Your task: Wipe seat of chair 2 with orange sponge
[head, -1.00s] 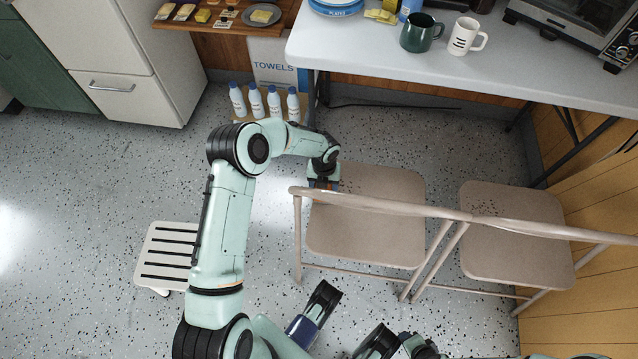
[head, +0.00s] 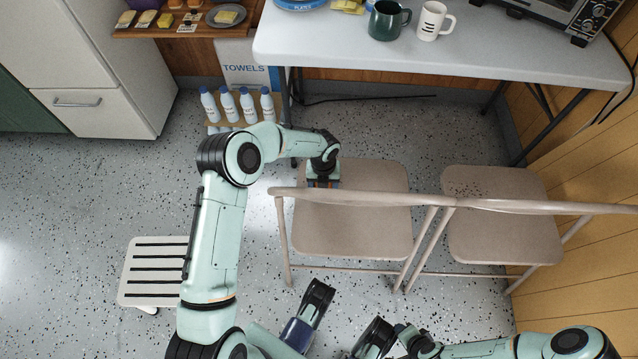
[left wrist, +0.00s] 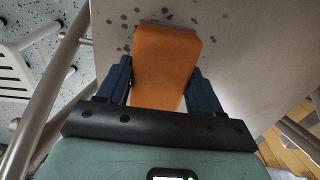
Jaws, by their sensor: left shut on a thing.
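Two beige folding chairs stand side by side, a left chair (head: 352,228) and a right chair (head: 502,228). No number shows on either. My left gripper (head: 322,182) is over the left chair's seat, just behind its backrest bar. In the left wrist view the gripper (left wrist: 163,85) is shut on the orange sponge (left wrist: 163,65), whose far end lies at or just above the seat (left wrist: 235,45). Dark spots (left wrist: 183,18) mark the seat around the sponge's end. Dark specks also show on the right chair's seat.
A grey-white table (head: 440,62) behind the chairs holds a green mug (head: 384,20), a white mug (head: 431,22) and a toaster oven (head: 545,12). Several white bottles (head: 228,105) stand left of it. A slatted stool (head: 150,270) is at left. The left chair's backrest bar (head: 385,198) is close to my gripper.

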